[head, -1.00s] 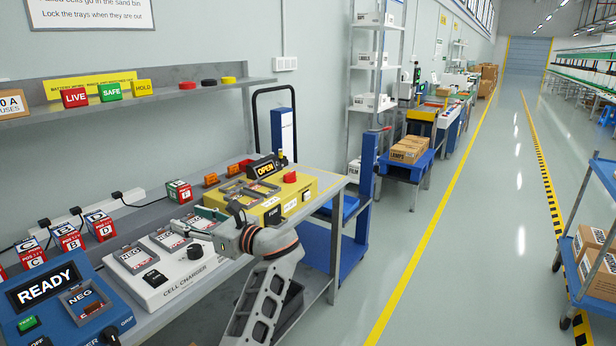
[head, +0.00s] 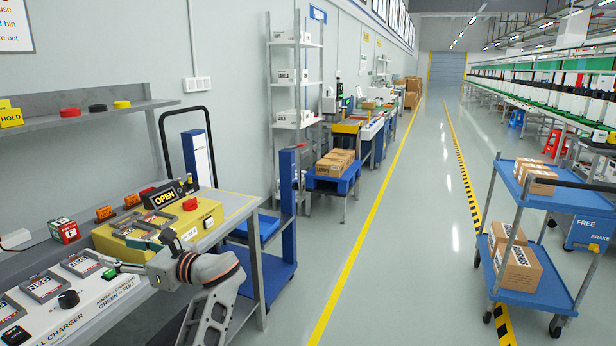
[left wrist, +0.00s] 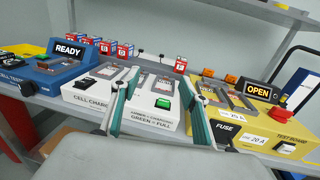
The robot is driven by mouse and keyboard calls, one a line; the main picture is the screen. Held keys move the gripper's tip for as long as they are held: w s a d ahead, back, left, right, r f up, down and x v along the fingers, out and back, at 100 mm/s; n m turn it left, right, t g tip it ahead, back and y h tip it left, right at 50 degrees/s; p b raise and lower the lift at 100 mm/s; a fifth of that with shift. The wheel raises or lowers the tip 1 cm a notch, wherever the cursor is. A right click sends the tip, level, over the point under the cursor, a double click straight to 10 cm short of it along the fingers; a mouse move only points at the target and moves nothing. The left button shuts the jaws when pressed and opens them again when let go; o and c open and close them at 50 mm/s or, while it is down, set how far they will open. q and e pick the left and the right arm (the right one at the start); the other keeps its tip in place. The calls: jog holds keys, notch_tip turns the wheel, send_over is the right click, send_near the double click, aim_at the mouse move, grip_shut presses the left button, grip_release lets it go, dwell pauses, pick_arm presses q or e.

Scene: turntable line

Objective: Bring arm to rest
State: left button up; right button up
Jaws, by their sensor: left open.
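My left arm comes up from the bottom of the head view. Its left gripper (head: 112,268) is over the front of the white cell charger (head: 75,318), partly hidden by my wrist. In the left wrist view the two green-edged fingers (left wrist: 160,112) stand apart with nothing between them. The charger (left wrist: 88,93) lies beyond and below the fingers, with a green button (left wrist: 163,103) seen between them. I cannot tell whether a finger touches it. My right gripper is in neither view.
The yellow test board (head: 210,218) with an OPEN display (head: 165,197) stands beside the gripper. A blue cell tester (left wrist: 62,68) reads READY. A shelf (head: 90,108) hangs on the wall. A blue cart (head: 540,297) with cartons stands right. The aisle floor (head: 400,260) is clear.

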pick_arm(q)
notch_tip(320, 180, down, 19)
jog(key=s+d+n+t+h+p, duration=0.1)
jog(key=s+n+t+h+p, duration=0.1)
jog(key=t+h, duration=0.25)
jog(key=s+d+f+n+h+p, duration=0.1)
jog(key=s+d+f+h, duration=0.25)
jog(key=f, duration=0.25)
jog(key=s+d+f+n+h, duration=0.2)
jog(key=s+f+h, duration=0.1)
jog(key=s+f, duration=0.15)
jog(key=s+d+f+n+t+h+p, duration=0.1)
jog(key=s+d+f+n+h, duration=0.1)
jog(key=s+d+n+h, duration=0.2)
jog(key=s+d+f+n+h+p, duration=0.1)
jog(key=s+d+f+n+h, duration=0.2)
jog(key=s+d, duration=0.8)
jog(key=s+n+h, duration=0.2)
jog(key=s+n, duration=0.2)
jog(key=s, duration=0.5)
jog(key=shift+s+n+t, duration=0.25)
jog(key=shift+n+t, duration=0.05)
jog(key=shift+t, duration=0.05)
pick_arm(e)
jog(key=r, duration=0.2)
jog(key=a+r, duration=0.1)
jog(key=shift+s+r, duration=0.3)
